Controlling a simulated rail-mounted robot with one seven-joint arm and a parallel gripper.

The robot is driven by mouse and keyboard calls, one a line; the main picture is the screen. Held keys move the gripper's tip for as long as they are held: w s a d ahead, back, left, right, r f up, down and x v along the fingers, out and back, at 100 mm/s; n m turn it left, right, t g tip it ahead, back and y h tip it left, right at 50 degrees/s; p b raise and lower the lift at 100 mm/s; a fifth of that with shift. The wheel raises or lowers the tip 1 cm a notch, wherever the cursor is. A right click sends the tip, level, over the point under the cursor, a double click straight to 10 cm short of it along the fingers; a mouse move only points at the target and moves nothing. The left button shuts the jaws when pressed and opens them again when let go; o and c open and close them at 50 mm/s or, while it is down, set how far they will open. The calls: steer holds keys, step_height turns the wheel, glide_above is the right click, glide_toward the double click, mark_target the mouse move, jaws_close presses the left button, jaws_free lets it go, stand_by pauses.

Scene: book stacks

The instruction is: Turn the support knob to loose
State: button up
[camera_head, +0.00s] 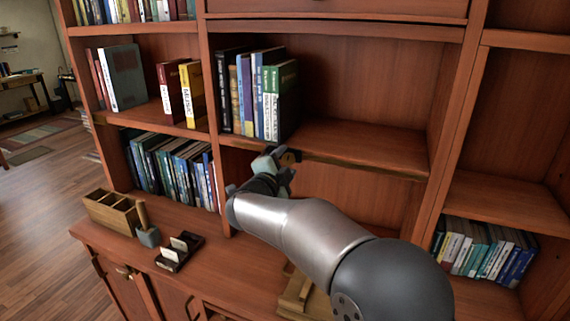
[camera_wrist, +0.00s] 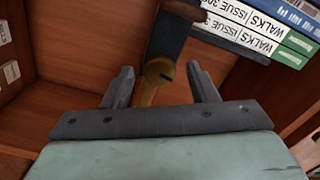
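The support knob (camera_wrist: 158,72) is brass-coloured and round, with a small dark mark on its face, and sits below a dark bracket (camera_wrist: 170,38) at the shelf. In the wrist view it lies between the fingertips of my gripper (camera_wrist: 160,75), with a visible gap on each side. The fingers are open and hold nothing. In the head view my gripper (camera_head: 280,163) is at the front edge of the middle shelf (camera_head: 360,143), below the upright books. The knob shows there as a small brown piece (camera_head: 291,156) partly hidden by the fingers. I cannot read its setting.
Upright books (camera_head: 262,95) stand on the shelf just above my gripper. A wooden organiser box (camera_head: 112,213), a small stamp-like tool (camera_head: 147,234) and a dark card holder (camera_head: 180,251) are on the counter at left. The compartment right of the gripper looks clear.

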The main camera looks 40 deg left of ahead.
steer(key=b+v, duration=0.4)
steer(key=v, duration=1.3)
steer(key=shift+s+b, duration=0.2)
steer(key=shift+b, duration=0.2)
steer(key=shift+d, duration=0.15)
steer(key=w+d+n+g+y, duration=0.35)
steer(key=w+d+n, duration=0.35)
steer(key=w+d, duration=0.35)
steer(key=w+d+f+n+g, duration=0.25)
steer(key=d+f, duration=0.35)
steer(key=d, duration=0.5)
steer(key=s+d+f+n+g+h, duration=0.1)
steer(key=s+d+f+g+h, duration=0.2)
steer(key=d, duration=0.5)
steer(key=s+d+f+n+g+h, duration=0.1)
steer(key=s+d+f+g, duration=0.15)
steer(key=d+f, duration=0.45)
steer(key=s+d+f+g+h, duration=0.2)
steer(key=s+d, duration=0.5)
steer(key=d, duration=0.1)
steer(key=s+d+f+g+h, duration=0.2)
steer(key=s+d+g, duration=0.1)
steer(key=s+d, duration=0.5)
steer(key=shift+d+f+m, duration=0.15)
steer(key=shift+d+m, duration=0.3)
steer(key=shift+d, duration=0.1)
